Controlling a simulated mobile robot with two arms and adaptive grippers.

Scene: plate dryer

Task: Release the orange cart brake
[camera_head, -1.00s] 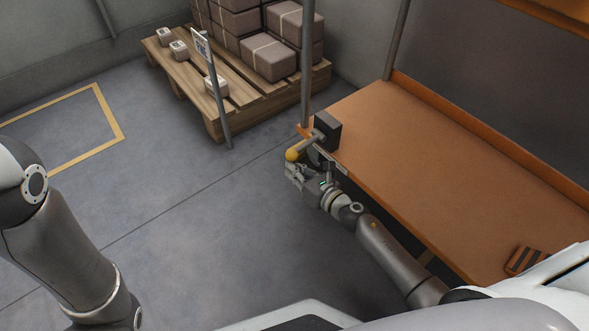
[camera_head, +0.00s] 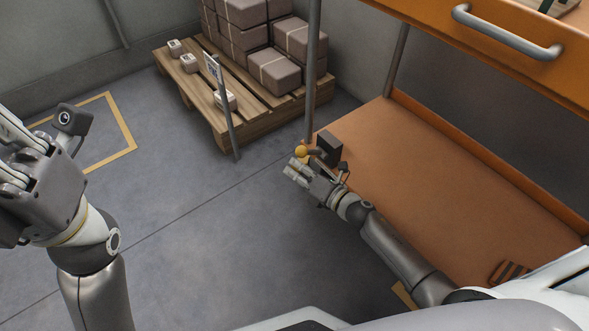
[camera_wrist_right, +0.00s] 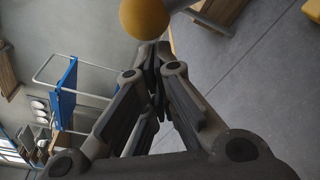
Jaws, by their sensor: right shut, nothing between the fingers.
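The brake has a yellow ball knob (camera_head: 300,151) on a short grey lever, which comes out of a dark box (camera_head: 329,147) at the far left corner of the orange cart deck (camera_head: 440,190). My right gripper (camera_head: 292,170) is just below and near the knob, shut and empty. In the right wrist view the knob (camera_wrist_right: 145,17) is at the top edge, just beyond the closed fingertips (camera_wrist_right: 154,48); I cannot tell whether they touch. My left gripper (camera_head: 12,150) is raised at the left edge, partly cut off, far from the brake.
A wooden pallet (camera_head: 215,118) with brown boxes (camera_head: 272,68) and a sign post (camera_head: 225,110) stands behind the cart. An orange upper shelf (camera_head: 500,45) with a grey handle (camera_head: 505,35) overhangs the deck. A grey cart post (camera_head: 312,70) rises near the brake. Floor at left is clear.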

